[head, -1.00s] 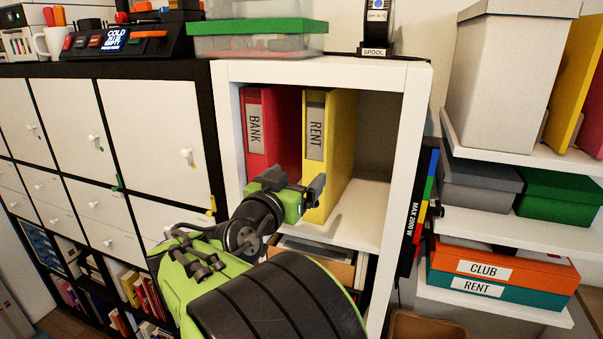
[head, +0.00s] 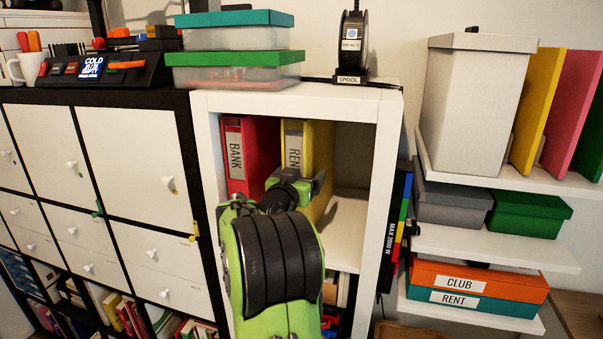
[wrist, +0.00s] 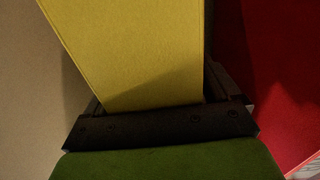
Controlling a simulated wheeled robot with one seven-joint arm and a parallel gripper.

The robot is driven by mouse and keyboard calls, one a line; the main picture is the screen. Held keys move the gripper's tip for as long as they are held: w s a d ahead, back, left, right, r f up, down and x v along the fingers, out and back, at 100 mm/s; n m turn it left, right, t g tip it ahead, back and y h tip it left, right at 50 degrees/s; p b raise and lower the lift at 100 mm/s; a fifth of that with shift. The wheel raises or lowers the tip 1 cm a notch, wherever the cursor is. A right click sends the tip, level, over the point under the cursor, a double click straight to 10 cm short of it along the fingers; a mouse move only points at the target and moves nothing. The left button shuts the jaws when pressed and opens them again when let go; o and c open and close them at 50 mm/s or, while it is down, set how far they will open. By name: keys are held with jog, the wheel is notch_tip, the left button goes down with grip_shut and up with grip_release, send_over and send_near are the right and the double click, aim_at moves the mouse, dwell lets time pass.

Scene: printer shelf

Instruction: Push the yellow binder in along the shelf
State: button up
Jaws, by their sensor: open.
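A yellow binder labelled RENT (head: 320,150) stands upright in the white shelf's open compartment, to the right of a red binder labelled BANK (head: 262,160). My gripper (head: 297,180) is at the front of the yellow binder and hides the lower part of its spine. The wrist view shows the yellow binder (wrist: 135,50) between my two open fingers (wrist: 160,100), with the red binder (wrist: 285,80) on the right. I cannot tell whether the gripper touches the binder. My arm hides the lower front of both binders.
The white shelf (head: 388,180) has free room in the compartment right of the yellow binder. A black box (head: 394,240) stands outside its right side. Another yellow binder (head: 536,110) stands on a wall shelf at right. Plastic boxes (head: 236,76) and a spool stand (head: 352,50) are on top.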

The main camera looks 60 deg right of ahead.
jog(key=c, duration=1.4)
jog(key=shift+w+a+b, duration=0.4)
jog(key=shift+a, duration=0.35)
jog(key=o, duration=1.1)
jog(key=shift+s+d+f, duration=0.1)
jog(key=shift+d, duration=0.05)
jog(key=o, duration=0.4)
